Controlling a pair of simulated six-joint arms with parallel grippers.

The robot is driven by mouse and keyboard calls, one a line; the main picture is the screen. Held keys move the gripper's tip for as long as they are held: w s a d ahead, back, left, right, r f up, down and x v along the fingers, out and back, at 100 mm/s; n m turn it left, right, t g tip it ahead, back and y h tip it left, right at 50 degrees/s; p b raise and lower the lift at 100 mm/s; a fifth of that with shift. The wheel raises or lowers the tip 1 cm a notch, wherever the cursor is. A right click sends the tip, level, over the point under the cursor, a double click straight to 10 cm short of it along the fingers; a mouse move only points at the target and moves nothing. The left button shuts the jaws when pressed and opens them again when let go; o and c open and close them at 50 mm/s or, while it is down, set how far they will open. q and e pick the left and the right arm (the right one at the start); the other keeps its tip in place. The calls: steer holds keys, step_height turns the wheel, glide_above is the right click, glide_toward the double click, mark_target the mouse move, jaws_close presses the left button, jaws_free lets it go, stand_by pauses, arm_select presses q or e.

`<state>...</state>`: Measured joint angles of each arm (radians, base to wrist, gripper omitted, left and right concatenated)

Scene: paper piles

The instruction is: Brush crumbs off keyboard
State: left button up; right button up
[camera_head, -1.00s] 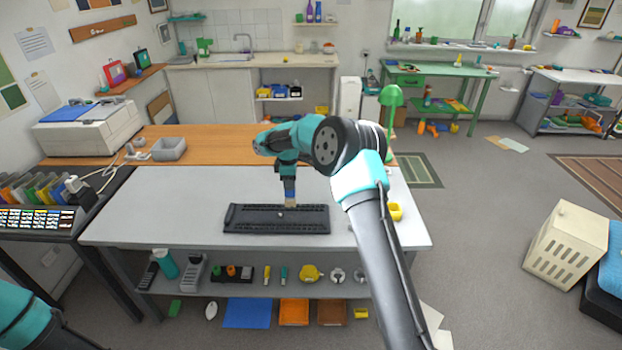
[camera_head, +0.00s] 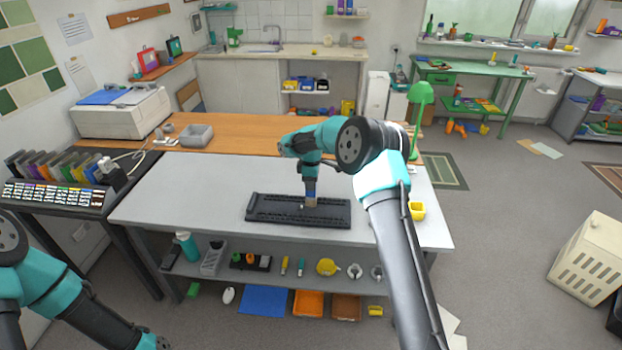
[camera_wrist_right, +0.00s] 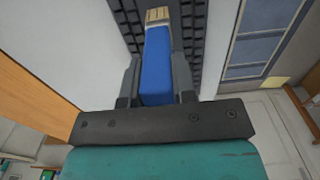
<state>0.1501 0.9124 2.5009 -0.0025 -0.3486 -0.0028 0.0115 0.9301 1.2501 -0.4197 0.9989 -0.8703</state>
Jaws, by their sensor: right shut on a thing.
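The black keyboard (camera_head: 274,211) lies flat on the grey-white table. It also shows in the right wrist view (camera_wrist_right: 127,22). My right gripper (camera_head: 311,187) points down over the keyboard, right of its middle. It is shut on a blue-handled brush (camera_wrist_right: 158,60). The brush's tan bristles (camera_head: 311,202) reach down at the keyboard; whether they touch the keys is hard to tell. A small pale speck shows on the keys just left of the bristles; other crumbs are too small to make out.
The table (camera_head: 180,185) is bare left of the keyboard. A yellow cup (camera_head: 417,211) stands near its right edge, close to my right arm. A grey bin (camera_head: 196,136) stands on the wooden counter behind. A green lamp (camera_head: 421,95) rises at the back right.

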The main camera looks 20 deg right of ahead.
steer(key=shift+f, duration=0.55)
steer(key=shift+f, duration=0.85)
stand_by(3.4)
steer(key=shift+s+d, duration=0.3)
steer(key=shift+d, duration=0.25)
steer(key=shift+a, duration=0.1)
steer(key=shift+w+a+r, duration=0.1)
steer(key=shift+w+a, duration=0.2)
steer(key=shift+a, duration=0.2)
steer(key=shift+w+a+r, duration=0.1)
steer(key=shift+w+a, duration=0.2)
steer(key=shift+a, duration=0.2)
steer(key=shift+d, duration=0.1)
